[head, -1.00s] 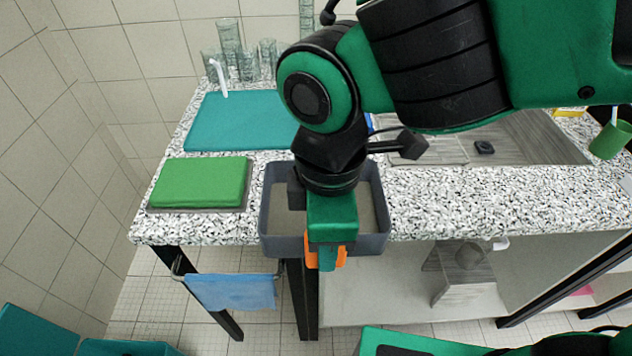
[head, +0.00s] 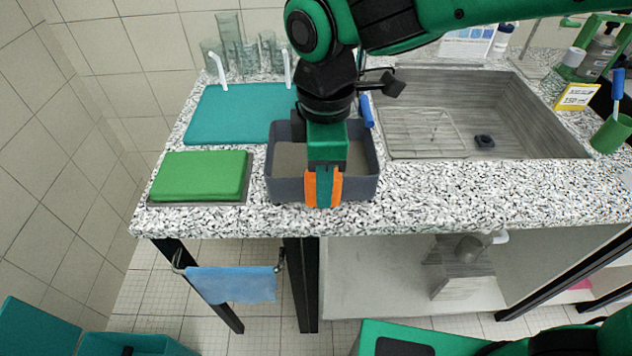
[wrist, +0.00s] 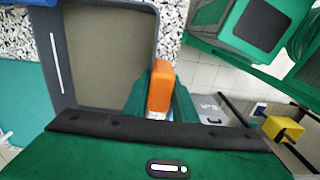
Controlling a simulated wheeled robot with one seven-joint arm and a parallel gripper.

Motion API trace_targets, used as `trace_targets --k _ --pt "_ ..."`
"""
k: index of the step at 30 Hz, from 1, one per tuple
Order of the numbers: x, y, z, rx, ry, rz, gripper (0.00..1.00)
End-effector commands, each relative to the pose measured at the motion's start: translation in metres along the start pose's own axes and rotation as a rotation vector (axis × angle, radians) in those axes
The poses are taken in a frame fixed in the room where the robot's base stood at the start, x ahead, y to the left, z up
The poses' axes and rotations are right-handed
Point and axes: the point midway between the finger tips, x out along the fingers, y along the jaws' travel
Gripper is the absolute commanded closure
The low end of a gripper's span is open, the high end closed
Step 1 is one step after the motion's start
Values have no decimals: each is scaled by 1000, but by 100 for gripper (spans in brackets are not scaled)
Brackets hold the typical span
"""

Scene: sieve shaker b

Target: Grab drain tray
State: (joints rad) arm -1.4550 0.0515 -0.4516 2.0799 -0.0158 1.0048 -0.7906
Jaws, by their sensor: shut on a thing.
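A grey rectangular tray (head: 282,188) with a beige-grey floor, which I take as the drain tray, shows at the counter's front, left of the sink. An orange grip (head: 311,190) is at its front wall. My gripper (head: 324,188) points down there, its green fingers shut on the orange grip. In the wrist view, the orange grip (wrist: 160,86) sits between the two fingers (wrist: 158,98), beside the rim of the tray (wrist: 151,40). The tray looks level and empty; my wrist hides part of it. I cannot tell whether its underside touches the counter.
The speckled counter (head: 450,205) has free room right of the tray. A green pad (head: 200,175) lies close on the left, a teal mat (head: 235,115) behind. The sink (head: 520,115) holds a wire rack (head: 425,132). Glassware (head: 235,50) stands at the back.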

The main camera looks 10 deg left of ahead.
Motion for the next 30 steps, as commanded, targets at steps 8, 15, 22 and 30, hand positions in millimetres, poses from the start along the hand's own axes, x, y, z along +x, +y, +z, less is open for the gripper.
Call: trace_targets --k 8,15,22,30 --pt "14 -1 0 0 0 -1 100" --pt "15 -1 0 1 1 0 100" --pt "17 -1 1 1 -1 -1 68" --pt "17 -1 1 1 -1 -1 57"
